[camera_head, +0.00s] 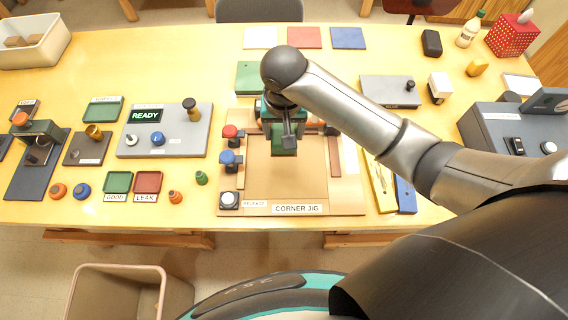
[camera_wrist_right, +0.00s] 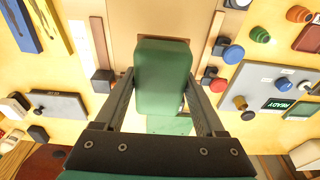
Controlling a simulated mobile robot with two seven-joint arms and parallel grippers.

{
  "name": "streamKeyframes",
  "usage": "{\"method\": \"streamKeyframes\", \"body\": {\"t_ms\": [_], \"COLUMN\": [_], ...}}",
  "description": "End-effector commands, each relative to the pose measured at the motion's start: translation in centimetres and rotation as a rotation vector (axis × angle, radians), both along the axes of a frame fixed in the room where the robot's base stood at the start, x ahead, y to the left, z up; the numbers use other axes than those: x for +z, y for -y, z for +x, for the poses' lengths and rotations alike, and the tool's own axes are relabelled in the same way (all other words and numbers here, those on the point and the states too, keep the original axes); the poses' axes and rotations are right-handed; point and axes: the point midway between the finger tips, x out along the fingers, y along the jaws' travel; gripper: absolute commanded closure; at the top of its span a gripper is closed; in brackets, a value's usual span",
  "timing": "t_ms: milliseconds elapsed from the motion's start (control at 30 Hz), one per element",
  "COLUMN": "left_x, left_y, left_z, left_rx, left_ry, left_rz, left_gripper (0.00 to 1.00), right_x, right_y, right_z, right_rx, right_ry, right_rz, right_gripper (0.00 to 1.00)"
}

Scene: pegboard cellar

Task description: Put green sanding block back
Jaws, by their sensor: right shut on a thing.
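The green sanding block (camera_wrist_right: 163,78) is between the two fingers of my right gripper (camera_wrist_right: 160,100), which is shut on it. In the head view my right gripper (camera_head: 284,122) is over the upper part of the corner jig (camera_head: 290,209), with the block (camera_head: 284,146) below it, partly hidden by the gripper. The block appears held above the jig's brown panel; I cannot tell the exact height. A flat green pad (camera_head: 246,77) lies behind the jig, partly covered by my arm, and it also shows in the wrist view (camera_wrist_right: 170,125). My left gripper is not in view.
Red (camera_head: 230,131) and blue (camera_head: 228,158) knobs line the jig's left side. A grey READY panel (camera_head: 172,144) stands to the left. Yellow and blue bars (camera_head: 381,188) lie to the right. A grey plate (camera_head: 385,91) sits beyond my arm. White, red and blue squares lie at the back.

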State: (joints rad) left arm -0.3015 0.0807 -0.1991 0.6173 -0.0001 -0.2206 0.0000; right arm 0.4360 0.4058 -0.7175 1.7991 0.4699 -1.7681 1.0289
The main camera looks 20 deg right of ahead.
Motion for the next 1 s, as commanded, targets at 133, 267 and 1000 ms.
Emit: {"method": "streamKeyframes", "body": {"t_ms": [133,267,1000], "left_x": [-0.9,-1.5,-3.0], "left_y": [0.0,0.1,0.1], "left_z": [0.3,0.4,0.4], "left_rx": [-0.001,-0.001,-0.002], "left_ry": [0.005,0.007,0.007], "left_rz": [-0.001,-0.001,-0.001], "left_gripper": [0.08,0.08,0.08], "right_x": [-4.5,-7.9,-15.4], "right_y": [0.1,0.1,0.0], "right_z": [-0.1,-0.1,0.0], "right_rx": [-0.001,0.000,0.001], "right_ry": [-0.004,-0.004,0.002], "right_rz": [-0.003,-0.002,0.001], "right_gripper": [0.80,0.80,0.80]}}
